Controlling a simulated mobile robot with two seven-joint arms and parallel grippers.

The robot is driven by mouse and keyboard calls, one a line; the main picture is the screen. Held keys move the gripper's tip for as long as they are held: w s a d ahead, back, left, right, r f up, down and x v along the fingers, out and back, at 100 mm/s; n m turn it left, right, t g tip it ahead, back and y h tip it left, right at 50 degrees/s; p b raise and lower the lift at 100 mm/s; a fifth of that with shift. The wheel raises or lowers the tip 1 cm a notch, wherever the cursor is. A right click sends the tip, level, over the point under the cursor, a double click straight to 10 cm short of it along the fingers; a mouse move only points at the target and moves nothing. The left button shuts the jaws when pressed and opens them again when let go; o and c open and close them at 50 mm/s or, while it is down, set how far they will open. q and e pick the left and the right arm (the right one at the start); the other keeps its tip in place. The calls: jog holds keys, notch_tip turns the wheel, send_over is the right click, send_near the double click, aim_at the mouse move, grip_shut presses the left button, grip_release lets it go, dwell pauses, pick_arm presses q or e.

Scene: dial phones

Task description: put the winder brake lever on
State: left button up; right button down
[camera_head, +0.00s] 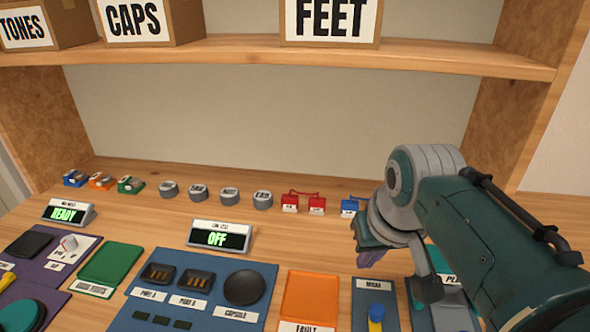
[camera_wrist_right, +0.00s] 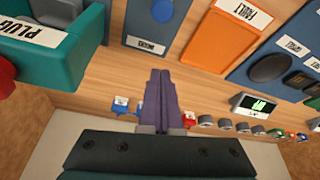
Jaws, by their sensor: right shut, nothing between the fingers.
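A blue panel (camera_head: 366,296) whose small label appears to read BRAKE stands at the front, right of the orange tray. On it is a lever (camera_head: 376,318) with a yellow handle and a blue upper part, cut by the bottom edge of the head view. My left gripper is not in view.
An orange tray (camera_head: 310,296) is left of the panel. A teal box labelled PLUG (camera_wrist_right: 85,45) is on its other side. Blue (camera_head: 350,206) and red (camera_head: 290,202) small parts stand behind. A display (camera_head: 219,236) reads OFF, another (camera_head: 68,213) READY. A shelf (camera_head: 230,58) runs above.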

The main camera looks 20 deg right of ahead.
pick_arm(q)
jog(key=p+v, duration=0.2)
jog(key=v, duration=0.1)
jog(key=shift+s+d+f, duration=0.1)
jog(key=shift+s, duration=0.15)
pick_arm(e)
jog(key=s+v, duration=0.1)
jog(key=v, duration=0.6)
jog(key=shift+s, duration=0.15)
jog(key=shift+a, duration=0.1)
